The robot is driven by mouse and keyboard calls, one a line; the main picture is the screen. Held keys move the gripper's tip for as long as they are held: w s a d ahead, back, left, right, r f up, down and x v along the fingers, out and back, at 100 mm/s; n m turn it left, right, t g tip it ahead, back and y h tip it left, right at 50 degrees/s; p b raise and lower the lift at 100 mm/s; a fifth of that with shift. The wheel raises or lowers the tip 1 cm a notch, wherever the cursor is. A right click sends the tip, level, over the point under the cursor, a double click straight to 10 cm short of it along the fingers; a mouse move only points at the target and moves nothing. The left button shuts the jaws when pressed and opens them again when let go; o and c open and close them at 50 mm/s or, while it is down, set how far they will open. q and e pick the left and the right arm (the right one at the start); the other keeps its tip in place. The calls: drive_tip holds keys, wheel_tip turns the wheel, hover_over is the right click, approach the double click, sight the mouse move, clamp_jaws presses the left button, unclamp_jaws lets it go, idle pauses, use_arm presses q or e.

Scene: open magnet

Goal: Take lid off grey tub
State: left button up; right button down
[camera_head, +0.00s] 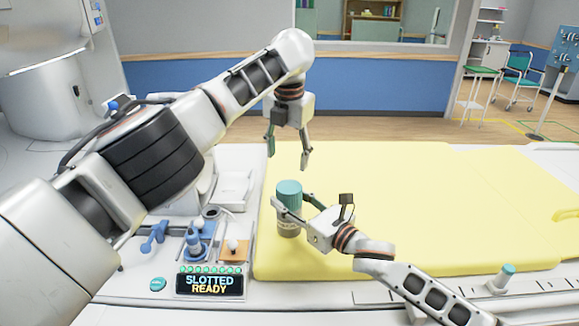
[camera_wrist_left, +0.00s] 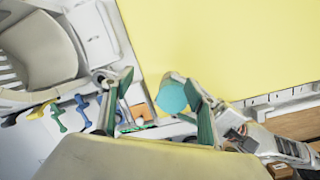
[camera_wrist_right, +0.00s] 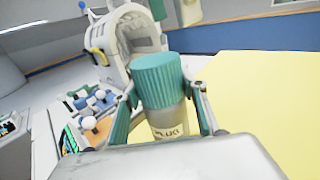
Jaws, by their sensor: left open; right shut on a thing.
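The grey tub (camera_head: 288,222) stands upright on the yellow pad, with a ribbed teal lid (camera_head: 289,188) on top. In the right wrist view the teal lid (camera_wrist_right: 158,78) sits on the grey tub (camera_wrist_right: 168,121), which carries a pale label. My right gripper (camera_head: 289,203) is shut on the tub's body, below the lid. My left gripper (camera_head: 287,160) is open and empty, pointing down above the tub and apart from the lid. The left wrist view shows the teal lid (camera_wrist_left: 171,97) beside one of its fingers.
The yellow pad (camera_head: 400,200) is mostly clear to the right. A small teal-topped item (camera_head: 506,273) is at the right edge.

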sight(289, 186)
use_arm(q)
drive_tip(key=s+m, duration=0.1)
drive_tip(key=s+m+g, duration=0.1)
drive_tip(key=s, duration=0.1)
drive_tip(key=s+m+g, duration=0.1)
drive_tip(key=s, duration=0.1)
drive_tip(key=shift+d+f, duration=0.25)
drive_tip(key=shift+f, duration=0.05)
drive_tip(key=shift+s+f, duration=0.1)
drive_tip(key=shift+f, duration=3.85)
drive_tip(key=c, duration=1.2)
drive_tip(key=shift+o, duration=0.2)
drive_tip(key=shift+n, duration=1.7)
drive_tip(key=o, duration=1.2)
drive_tip(key=shift+o, duration=0.2)
